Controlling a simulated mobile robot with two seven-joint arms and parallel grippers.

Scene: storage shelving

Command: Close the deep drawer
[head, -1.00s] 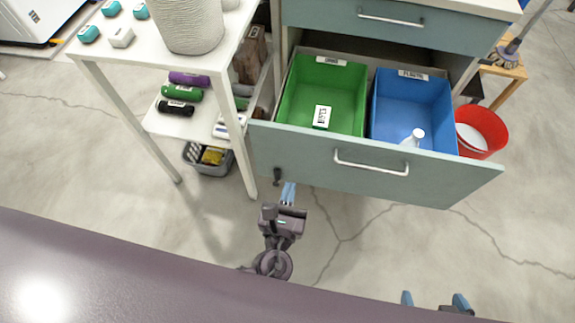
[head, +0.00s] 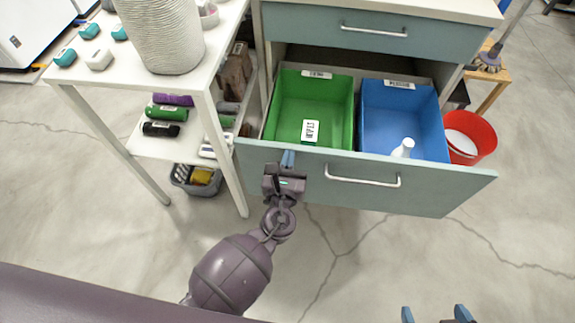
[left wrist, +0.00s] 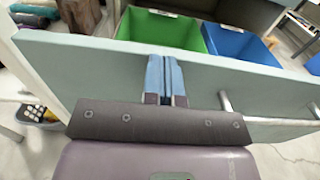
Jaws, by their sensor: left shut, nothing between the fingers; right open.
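The deep drawer (head: 430,192) is pulled out of the grey-green cabinet, with a silver bar handle (head: 362,181) on its front. Inside it are a green bin (head: 285,110) and a blue bin (head: 430,125). My left gripper (head: 287,160) is shut and empty at the left part of the drawer front, left of the handle. In the left wrist view its blue fingertips (left wrist: 164,75) overlap the drawer front (left wrist: 95,70); I cannot tell whether they touch it. My right gripper (head: 435,315) is open at the bottom edge, well away from the drawer.
A white table (head: 215,60) with a ribbed vase (head: 165,35) stands close to the drawer's left side. A red bucket (head: 483,128) stands at its right. A shut upper drawer (head: 310,32) is above. The floor in front is clear.

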